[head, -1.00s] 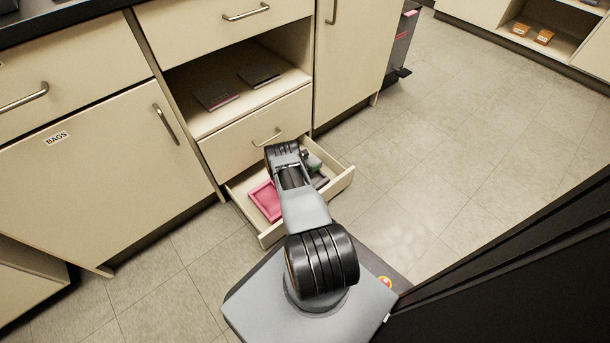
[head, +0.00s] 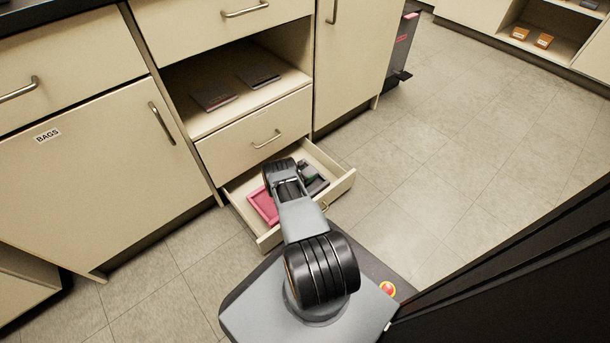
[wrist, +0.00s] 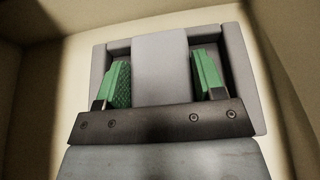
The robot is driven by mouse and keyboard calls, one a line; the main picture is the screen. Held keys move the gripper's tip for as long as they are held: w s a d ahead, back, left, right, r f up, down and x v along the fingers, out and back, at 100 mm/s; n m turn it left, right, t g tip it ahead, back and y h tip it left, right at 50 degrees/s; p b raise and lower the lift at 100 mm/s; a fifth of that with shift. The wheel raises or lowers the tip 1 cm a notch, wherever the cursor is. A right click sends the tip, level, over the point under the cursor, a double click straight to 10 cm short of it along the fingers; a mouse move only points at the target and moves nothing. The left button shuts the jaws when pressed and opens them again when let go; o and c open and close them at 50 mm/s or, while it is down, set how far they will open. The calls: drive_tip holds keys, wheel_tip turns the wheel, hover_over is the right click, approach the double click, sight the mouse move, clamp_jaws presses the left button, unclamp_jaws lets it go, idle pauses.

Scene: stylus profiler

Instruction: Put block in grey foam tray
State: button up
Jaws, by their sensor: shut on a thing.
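A grey foam tray (wrist: 257,95) fills much of the wrist view, inside the open drawer. In the head view the dark grey tray (head: 320,187) lies at the drawer's right side, partly behind my arm. My gripper (wrist: 161,85) has green finger pads, one on each side of a light grey block (wrist: 160,70), and is shut on it. The block is within the tray's outline; I cannot tell whether it touches the tray floor. In the head view the block is hard to make out and the fingers are mostly hidden.
A pink tray (head: 263,206) lies at the left in the open drawer (head: 342,186). The drawer's walls stand close around my gripper. A closed drawer (head: 240,135) and an open shelf with dark flat items (head: 215,99) are above. The floor to the right is clear.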

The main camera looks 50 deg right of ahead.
drive_tip(key=o, duration=1.3)
